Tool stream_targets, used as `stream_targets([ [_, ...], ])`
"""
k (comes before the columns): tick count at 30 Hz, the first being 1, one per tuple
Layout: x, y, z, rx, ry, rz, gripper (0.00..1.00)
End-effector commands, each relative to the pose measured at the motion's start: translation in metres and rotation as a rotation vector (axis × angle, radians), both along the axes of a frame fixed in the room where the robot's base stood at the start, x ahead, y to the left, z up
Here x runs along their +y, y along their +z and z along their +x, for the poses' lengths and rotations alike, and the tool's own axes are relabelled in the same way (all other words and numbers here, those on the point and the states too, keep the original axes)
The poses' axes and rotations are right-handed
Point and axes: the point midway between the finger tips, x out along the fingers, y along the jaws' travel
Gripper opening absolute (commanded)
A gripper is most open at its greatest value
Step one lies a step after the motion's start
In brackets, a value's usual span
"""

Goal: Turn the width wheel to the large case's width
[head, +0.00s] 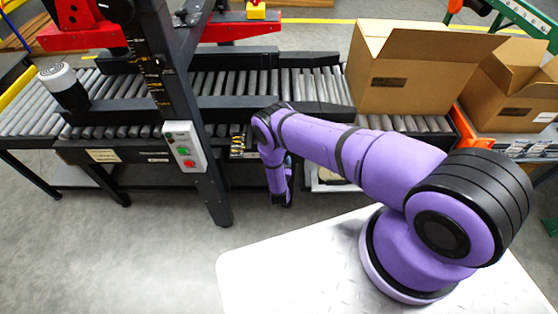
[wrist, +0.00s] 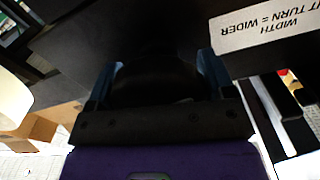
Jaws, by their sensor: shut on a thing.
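In the wrist view my gripper (wrist: 160,66) has its two blue fingers on either side of a dark round part, which looks like the width wheel (wrist: 155,85). The fingers are closed on it. The wheel is very dark, so its rim and turn angle are hard to make out. A white label (wrist: 268,24), upside down in this view, reads "WIDTH" and "T TURN = WIDER", with its start cut off. In the head view my purple arm reaches to the conveyor's front side and hides the wheel. A large open case (head: 408,82) stands on the rollers.
The roller conveyor (head: 232,82) has dark side rails. A black post (head: 178,110) with a button box (head: 185,147) stands left of my arm. Another open carton (head: 515,95) is at the right. The floor in front is clear.

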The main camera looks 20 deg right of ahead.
Motion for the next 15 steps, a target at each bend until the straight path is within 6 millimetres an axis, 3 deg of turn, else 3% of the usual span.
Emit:
stream_targets([
  [15,0.0,-0.0015,-0.0016,-0.044,0.001,0.147,0.52],
])
